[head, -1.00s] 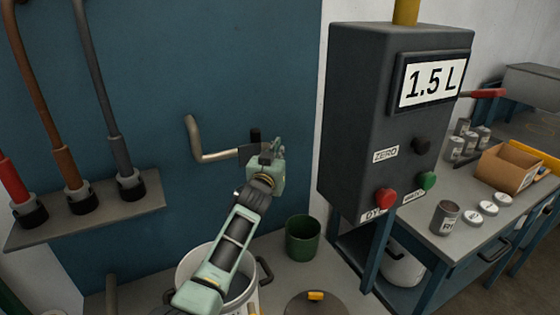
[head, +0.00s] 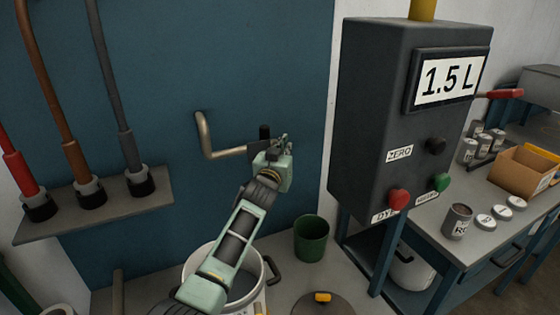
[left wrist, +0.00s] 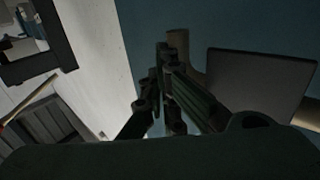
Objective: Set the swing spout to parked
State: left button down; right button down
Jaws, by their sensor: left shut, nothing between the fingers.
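The swing spout (head: 208,138) is a bent, brass-coloured pipe in front of the blue wall panel. In the left wrist view the closed fingers (left wrist: 165,88) are near a brownish cylinder, possibly part of the spout. I cannot tell whether they touch it. My right gripper is not in view.
A grey control box (head: 385,120) reading 1.5 L stands close to the right. A white pot (head: 272,268) and a green cup (head: 311,240) are below. A shelf (head: 100,217) with hoses is at left. A bench with cans is at far right.

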pick_arm(q)
jog(key=v, duration=1.1)
jog(key=shift+s, duration=0.2)
